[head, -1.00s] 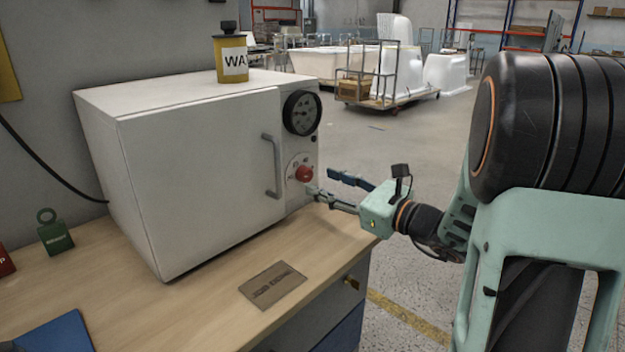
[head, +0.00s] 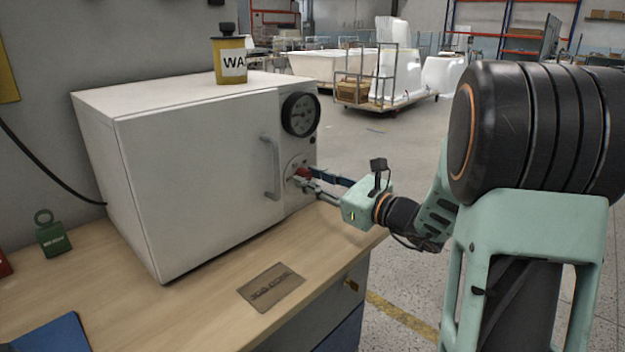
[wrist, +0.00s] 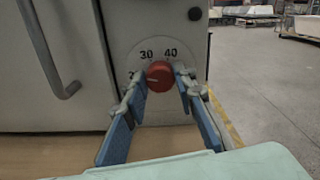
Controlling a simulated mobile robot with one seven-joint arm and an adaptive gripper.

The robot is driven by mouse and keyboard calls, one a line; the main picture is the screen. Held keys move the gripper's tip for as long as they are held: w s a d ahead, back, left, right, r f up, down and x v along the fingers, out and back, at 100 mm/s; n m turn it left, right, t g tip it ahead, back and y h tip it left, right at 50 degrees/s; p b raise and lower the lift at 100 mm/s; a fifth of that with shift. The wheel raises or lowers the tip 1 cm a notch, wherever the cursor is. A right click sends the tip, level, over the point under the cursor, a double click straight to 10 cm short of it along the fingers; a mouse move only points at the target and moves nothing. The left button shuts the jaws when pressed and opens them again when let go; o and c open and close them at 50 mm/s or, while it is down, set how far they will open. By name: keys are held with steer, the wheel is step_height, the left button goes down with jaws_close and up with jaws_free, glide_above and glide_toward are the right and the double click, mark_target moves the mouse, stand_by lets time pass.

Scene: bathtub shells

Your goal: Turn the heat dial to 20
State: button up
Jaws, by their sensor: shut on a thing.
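The red heat dial (wrist: 160,75) sits on the front of the white oven (head: 200,180), under the round gauge. It also shows in the head view (head: 303,172), partly covered by my fingers. In the wrist view the numbers 30 and 40 show above it, and another number at its left is partly hidden. A light mark on the knob points left. My gripper (wrist: 161,82) is shut on the dial, with one blue-padded finger on each side. In the head view my gripper (head: 304,178) reaches the oven from the right.
A round gauge (head: 300,114) and a door handle (head: 271,168) are on the oven front. A yellow canister (head: 230,58) stands on the oven. The wooden bench (head: 200,300) bears a brown plate (head: 271,287) and a green weight (head: 52,234). Open floor lies at the right.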

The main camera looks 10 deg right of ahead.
steer(key=shift+f+n+b, duration=0.3)
steer(key=shift+n+b, duration=0.5)
steer(key=shift+b, duration=0.65)
steer(key=shift+r+n+b, duration=0.25)
steer(key=shift+n+b, duration=0.55)
steer(key=o, duration=1.2)
steer(key=shift+c, duration=0.2)
steer(key=v, duration=1.2)
